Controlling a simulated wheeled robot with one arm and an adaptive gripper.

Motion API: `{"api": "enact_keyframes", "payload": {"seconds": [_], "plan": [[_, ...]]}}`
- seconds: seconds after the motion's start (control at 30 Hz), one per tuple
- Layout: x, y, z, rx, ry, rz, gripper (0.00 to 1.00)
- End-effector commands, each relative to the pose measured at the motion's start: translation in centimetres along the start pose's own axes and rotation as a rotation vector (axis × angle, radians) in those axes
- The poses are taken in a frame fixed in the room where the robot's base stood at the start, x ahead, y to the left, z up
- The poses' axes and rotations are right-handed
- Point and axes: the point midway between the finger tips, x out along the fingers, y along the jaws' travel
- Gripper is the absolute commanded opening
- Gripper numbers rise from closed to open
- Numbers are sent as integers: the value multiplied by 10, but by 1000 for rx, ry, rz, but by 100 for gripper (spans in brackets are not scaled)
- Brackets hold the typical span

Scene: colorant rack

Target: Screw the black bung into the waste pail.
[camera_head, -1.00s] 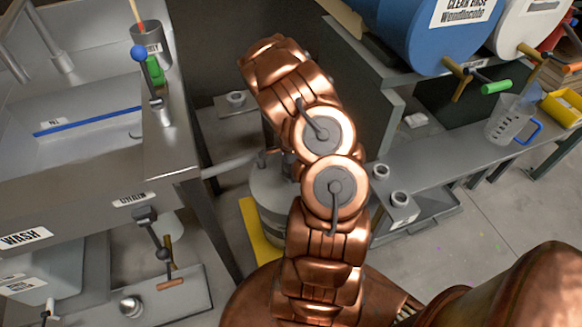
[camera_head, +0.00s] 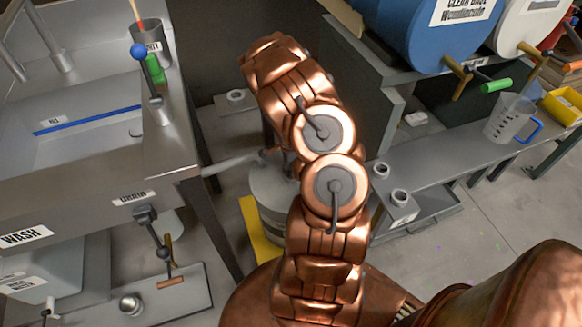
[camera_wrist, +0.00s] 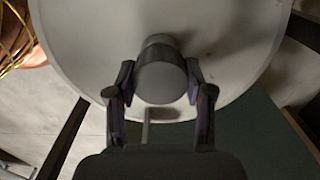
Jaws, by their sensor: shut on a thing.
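In the wrist view my gripper (camera_wrist: 161,92) is shut on a dark grey, rounded plug, the bung (camera_wrist: 161,80), with one finger on each side. The bung is over the pale round top of a pail (camera_wrist: 95,40). I cannot tell whether it is seated in the opening or just above it. In the head view a grey round pail (camera_head: 271,188) stands on the floor, partly behind my arm. My gripper and the bung are hidden there by my arm.
A steel sink bench (camera_head: 170,150) stands to the left, with a drain valve (camera_head: 146,214) below it. A low grey shelf (camera_head: 420,165) with a clear jug (camera_head: 508,118) is to the right. A yellow strip (camera_head: 258,235) lies by the pail.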

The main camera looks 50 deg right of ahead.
Motion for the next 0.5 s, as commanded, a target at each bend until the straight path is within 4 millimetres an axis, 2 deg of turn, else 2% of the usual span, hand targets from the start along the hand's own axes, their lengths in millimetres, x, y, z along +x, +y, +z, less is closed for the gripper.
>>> {"api": "enact_keyframes", "payload": {"seconds": [0.07, 0.1, 0.27, 0.5], "plan": [[0, 1, 0, 0, -1, 2, 16], [0, 1, 0, 0, -1, 2, 56], [0, 1, 0, 0, 0, 2, 73], [0, 0, 0, 0, 0, 1, 73]]}}
